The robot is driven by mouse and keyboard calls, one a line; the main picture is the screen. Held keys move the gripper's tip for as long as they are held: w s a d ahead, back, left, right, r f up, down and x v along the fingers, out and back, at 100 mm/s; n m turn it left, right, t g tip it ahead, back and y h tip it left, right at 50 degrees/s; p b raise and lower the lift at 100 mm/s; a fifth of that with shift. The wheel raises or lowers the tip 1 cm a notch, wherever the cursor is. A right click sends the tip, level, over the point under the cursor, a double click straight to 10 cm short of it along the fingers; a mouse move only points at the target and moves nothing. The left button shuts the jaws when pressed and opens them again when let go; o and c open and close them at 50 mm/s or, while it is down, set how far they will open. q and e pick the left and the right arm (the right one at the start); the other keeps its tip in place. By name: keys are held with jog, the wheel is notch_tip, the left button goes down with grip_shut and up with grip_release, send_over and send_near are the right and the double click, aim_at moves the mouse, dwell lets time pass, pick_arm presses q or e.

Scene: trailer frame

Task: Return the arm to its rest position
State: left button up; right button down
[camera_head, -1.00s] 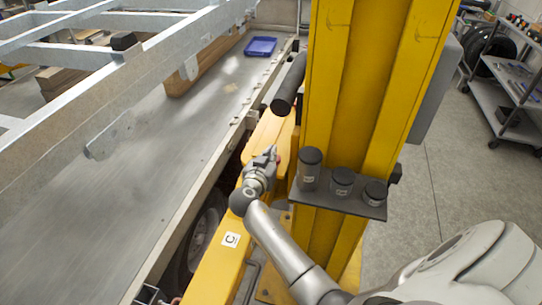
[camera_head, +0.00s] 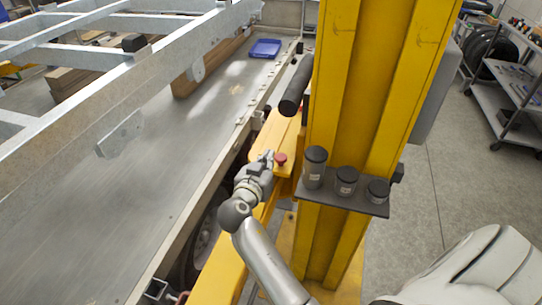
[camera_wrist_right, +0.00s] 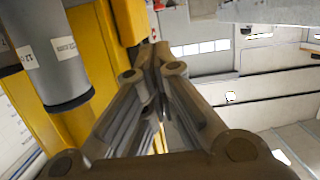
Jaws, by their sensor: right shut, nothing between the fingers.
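My right gripper (camera_head: 268,157) is in the middle of the head view, at the end of my grey arm, over the yellow beam left of the yellow column. Its fingers are together and hold nothing. In the right wrist view the closed fingers (camera_wrist_right: 152,55) point away from the camera, with a grey cylinder to their left. A red button (camera_head: 281,159) sits on the yellow beam just right of the fingertips in the head view; I cannot tell if they touch. My left gripper is not in view.
The yellow column (camera_head: 370,100) stands close to my right arm. It carries a small shelf (camera_head: 345,200) with three dark-capped cylinders. A black padded bar (camera_head: 296,85) juts out beside it. The trailer bed (camera_head: 150,165) with a blue tray (camera_head: 265,48) lies left. A wheeled cart (camera_head: 500,100) stands right.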

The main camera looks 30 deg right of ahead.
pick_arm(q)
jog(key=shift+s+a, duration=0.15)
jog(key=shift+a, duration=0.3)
